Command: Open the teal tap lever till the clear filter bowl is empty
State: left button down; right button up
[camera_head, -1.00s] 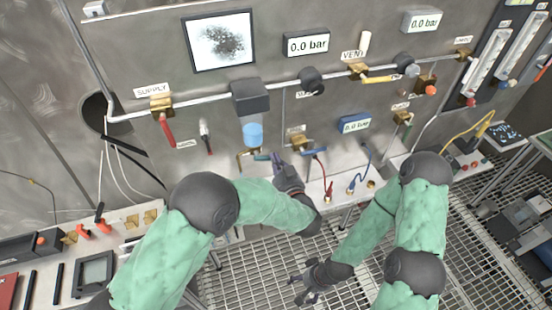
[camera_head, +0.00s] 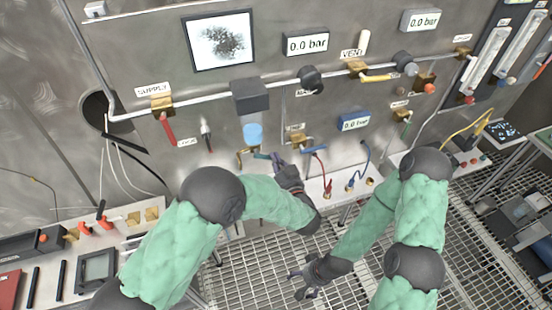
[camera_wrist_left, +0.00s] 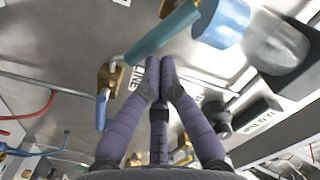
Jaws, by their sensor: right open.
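In the left wrist view the bowl (camera_wrist_left: 222,22) is at the top. The teal tap lever (camera_head: 262,156) sticks out rightward from a brass tap below the bowl. In the left wrist view the lever (camera_wrist_left: 160,33) runs diagonally just beyond my fingertips. My left gripper (camera_head: 276,160) is beside the lever's free end, its fingers together (camera_wrist_left: 160,68); contact is unclear. My right gripper (camera_head: 297,284) is open and empty over the floor grating.
A brass valve with a blue lever (camera_head: 312,149) sits just right of my left gripper. Red (camera_head: 325,175) and blue hoses hang to its right. A red supply lever (camera_head: 167,128) is at the left. A bench ledge (camera_head: 340,185) runs below the panel.

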pick_arm(q)
jog(key=shift+w+a+f+m+p, duration=0.1)
jog(key=shift+f+m+p, duration=0.2)
jog(key=shift+m, duration=0.35)
jog(key=shift+s+a+f+m+p, duration=0.1)
jog(key=shift+m+p, duration=0.3)
jog(key=shift+m, duration=0.2)
jog(key=shift+w+a+f+m+p, duration=0.1)
jog(key=shift+f+m+p, duration=0.2)
jog(key=shift+m, duration=0.35)
pick_arm(e)
jog(key=shift+r, duration=1.1)
dwell(0.7)
pick_arm(q)
jog(key=shift+r, duration=0.25)
pick_arm(e)
jog(key=shift+r, duration=0.1)
